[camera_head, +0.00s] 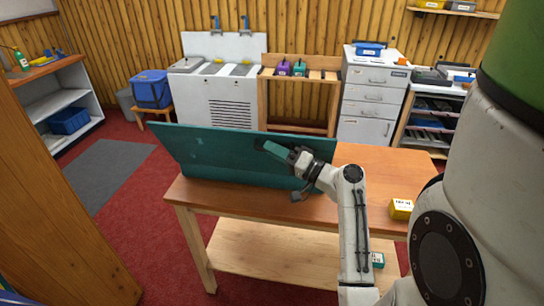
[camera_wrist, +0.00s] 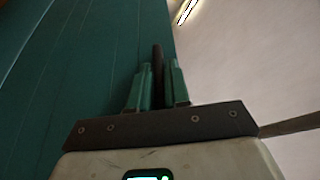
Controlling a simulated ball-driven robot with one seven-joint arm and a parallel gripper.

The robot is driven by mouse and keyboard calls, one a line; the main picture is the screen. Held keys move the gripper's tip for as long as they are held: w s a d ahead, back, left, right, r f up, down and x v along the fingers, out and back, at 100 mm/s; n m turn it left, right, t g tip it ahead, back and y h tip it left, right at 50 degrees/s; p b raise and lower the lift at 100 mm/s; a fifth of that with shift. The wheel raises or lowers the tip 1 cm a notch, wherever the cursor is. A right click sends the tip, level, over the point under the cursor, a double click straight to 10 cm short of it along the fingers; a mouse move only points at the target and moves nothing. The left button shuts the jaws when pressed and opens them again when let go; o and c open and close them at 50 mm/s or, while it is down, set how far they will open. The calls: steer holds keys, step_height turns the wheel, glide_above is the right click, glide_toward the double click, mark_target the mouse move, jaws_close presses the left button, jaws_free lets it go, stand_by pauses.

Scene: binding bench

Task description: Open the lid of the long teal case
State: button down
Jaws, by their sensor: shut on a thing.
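The long teal case (camera_head: 215,158) stands along the far side of the wooden bench. A broad teal panel of it faces me, raised steeply and leaning; I cannot tell where the lid ends and the body begins. My gripper (camera_head: 272,148) is at the panel's upper right part. In the wrist view my gripper (camera_wrist: 157,88) has its two green fingers shut on a dark narrow handle (camera_wrist: 158,55). The teal panel (camera_wrist: 65,70) fills the left of that view, beside the fingers. The inside of the case is not clearly visible.
A yellow box (camera_head: 401,209) sits on the right of the bench top (camera_head: 375,165). A small teal box (camera_head: 377,260) is on the lower shelf (camera_head: 270,258). Cabinets and a rack (camera_head: 300,100) stand behind. The bench front is mostly clear.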

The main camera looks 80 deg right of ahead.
mark_target(278, 142)
steer(key=d, duration=0.1)
steer(key=d+r+b, duration=0.1)
steer(key=d, duration=0.1)
steer(key=shift+w+m, duration=0.1)
steer(key=shift+m, duration=0.3)
steer(key=shift+d+r, duration=0.35)
steer(key=shift+d, duration=0.05)
steer(key=c, duration=1.4)
jaws_free()
steer(key=shift+c, duration=0.2)
steer(key=b+v, duration=0.3)
steer(key=v, duration=0.7)
steer(key=shift+s+a, duration=0.2)
steer(key=shift+s, duration=0.2)
steer(key=shift+s, duration=0.15)
